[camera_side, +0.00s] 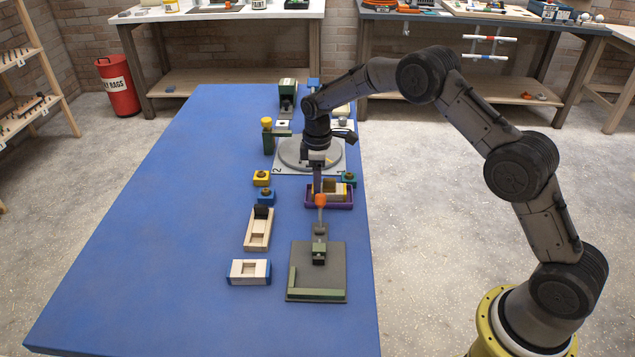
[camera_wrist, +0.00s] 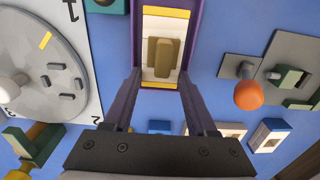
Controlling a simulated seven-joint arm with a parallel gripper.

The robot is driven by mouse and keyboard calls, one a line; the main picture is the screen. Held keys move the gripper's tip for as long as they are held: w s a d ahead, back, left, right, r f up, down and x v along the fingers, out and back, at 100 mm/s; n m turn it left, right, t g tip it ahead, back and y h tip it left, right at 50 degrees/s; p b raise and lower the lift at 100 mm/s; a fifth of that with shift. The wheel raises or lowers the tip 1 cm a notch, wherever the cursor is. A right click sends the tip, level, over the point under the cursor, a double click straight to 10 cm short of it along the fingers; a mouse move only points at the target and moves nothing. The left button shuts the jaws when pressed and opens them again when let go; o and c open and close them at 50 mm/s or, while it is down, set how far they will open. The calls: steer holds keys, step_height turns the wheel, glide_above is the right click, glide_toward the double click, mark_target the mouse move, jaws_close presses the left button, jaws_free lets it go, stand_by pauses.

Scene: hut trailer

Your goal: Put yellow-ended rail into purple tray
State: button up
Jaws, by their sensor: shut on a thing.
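The purple tray (camera_side: 343,206) stands on the blue table near its right edge, just in front of the grey turntable. The yellow-ended rail is a pale bar with yellow end strips and a tan block in its middle; it lies within the tray's outline in the side view. In the wrist view the rail (camera_wrist: 149,36) sits between the purple tray walls (camera_wrist: 195,35). My gripper (camera_side: 318,190) points down over the tray, shut on the rail's sides; its fingers also show in the wrist view (camera_wrist: 163,85). I cannot tell whether the rail touches the tray floor.
An orange-knobbed lever (camera_side: 320,201) stands close in front of the tray, by a grey-green fixture plate (camera_side: 330,262). The table's left is clear.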

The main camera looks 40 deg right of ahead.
steer(key=o, duration=1.3)
step_height(320, 180, up, 14)
steer(key=shift+f, duration=0.1)
